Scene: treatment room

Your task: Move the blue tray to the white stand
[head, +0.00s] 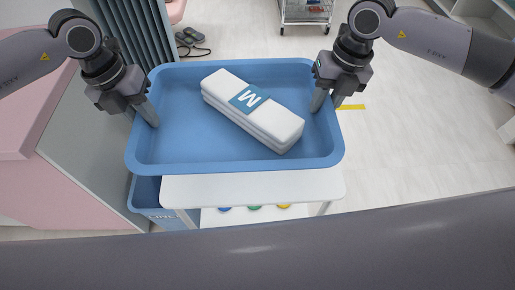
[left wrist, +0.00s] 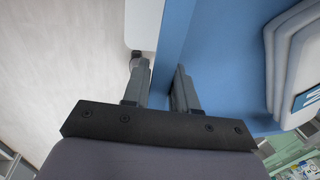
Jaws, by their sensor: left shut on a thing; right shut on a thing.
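The blue tray (head: 180,150) is in the middle of the head view and looks level. A folded white towel (head: 225,90) with a blue band marked M lies in it. My left gripper (head: 150,112) is shut on the tray's left wall; in the left wrist view its fingers (left wrist: 160,85) straddle the blue wall (left wrist: 176,35). My right gripper (head: 322,98) is shut on the tray's right wall. The white stand (head: 250,188) shows below the tray's near edge; the tray hides its far part. I cannot tell whether the tray touches the stand.
A blue bin (head: 145,196) stands low at the stand's left. Coloured round items (head: 254,207) are on a lower level of the stand. A pink-topped cabinet (head: 50,160) and a grey curtain (head: 135,30) are at left. A wire trolley (head: 306,12) stands far back. The floor at right is clear.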

